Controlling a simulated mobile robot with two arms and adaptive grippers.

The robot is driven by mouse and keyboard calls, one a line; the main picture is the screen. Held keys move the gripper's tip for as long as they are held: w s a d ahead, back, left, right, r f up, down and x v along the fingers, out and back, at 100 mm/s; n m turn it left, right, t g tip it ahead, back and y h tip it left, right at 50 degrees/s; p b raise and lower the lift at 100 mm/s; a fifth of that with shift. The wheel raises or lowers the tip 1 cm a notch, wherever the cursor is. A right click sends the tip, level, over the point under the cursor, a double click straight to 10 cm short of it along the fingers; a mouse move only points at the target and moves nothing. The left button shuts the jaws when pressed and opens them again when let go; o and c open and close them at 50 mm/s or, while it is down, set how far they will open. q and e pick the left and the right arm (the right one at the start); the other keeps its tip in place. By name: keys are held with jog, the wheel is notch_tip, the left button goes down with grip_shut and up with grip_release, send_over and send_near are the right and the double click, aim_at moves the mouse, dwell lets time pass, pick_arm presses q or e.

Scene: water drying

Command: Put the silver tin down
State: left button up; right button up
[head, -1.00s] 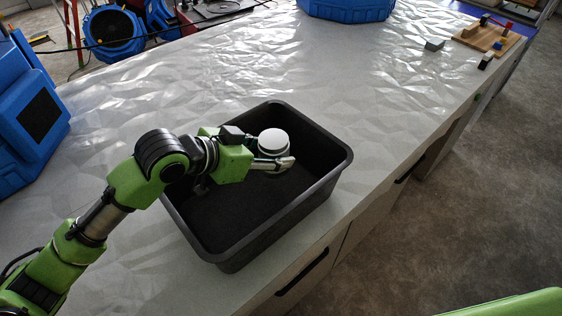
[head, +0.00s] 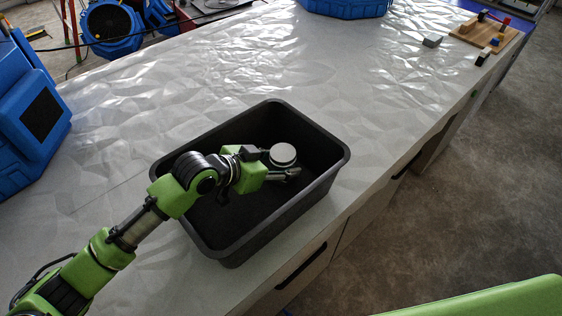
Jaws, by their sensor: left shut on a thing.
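The silver tin (head: 283,154) is a small round can with a pale flat top, seen in the head view inside the black bin (head: 222,252), towards its far right part. My left gripper (head: 284,171) is shut on the silver tin, with a finger along its near side. The tin looks upright. Its lower part is hidden by the gripper, so I cannot tell if it touches the bin floor. My right gripper is not in view.
The bin stands on a pale, crinkled worktop (head: 330,67) near its front edge. Blue machines stand at the left (head: 32,100) and the far edge (head: 345,6). A wooden board (head: 484,38) with small blocks lies far right. The worktop around the bin is clear.

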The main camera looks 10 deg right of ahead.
pick_arm(q)
jog(key=o, duration=1.5)
jog(key=shift+f, duration=0.1)
jog(key=shift+c, duration=0.2)
jog(key=shift+r, duration=0.25)
jog(key=shift+s+a, duration=0.15)
jog(key=shift+a, duration=0.1)
jog(key=b+v, duration=0.1)
jog(key=v, duration=0.5)
jog(key=shift+s+a+r, duration=0.2)
jog(key=shift+a+r, duration=0.05)
jog(key=shift+r, duration=0.1)
